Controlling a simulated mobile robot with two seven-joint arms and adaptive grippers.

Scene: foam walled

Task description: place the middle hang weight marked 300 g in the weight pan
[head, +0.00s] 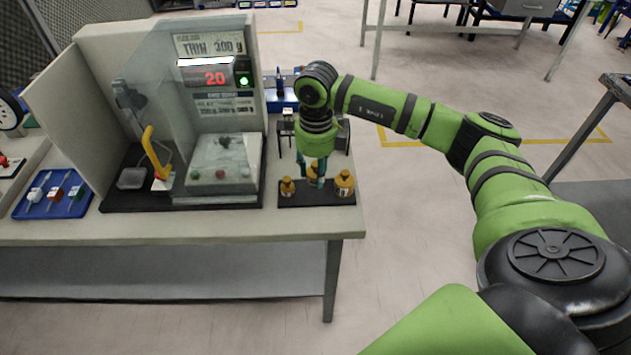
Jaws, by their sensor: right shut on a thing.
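Three brass-coloured hang weights stand in a row at a small black tray (318,200) on the right of the bench. They are the left weight (287,188), the middle weight (312,169) and the right weight (344,184). My right gripper (317,180) points down from above, shut on the middle weight and partly hiding it. I cannot tell whether that weight is clear of the tray. A small grey square pan (131,179), possibly the weight pan, sits at the left of the machine's black base. The markings on the weights are too small to read. My left gripper is out of view.
The machine's panel (217,45) reads "TRIM 300 g", with a red "20" and a green light. A blue tray (53,195) lies far left.

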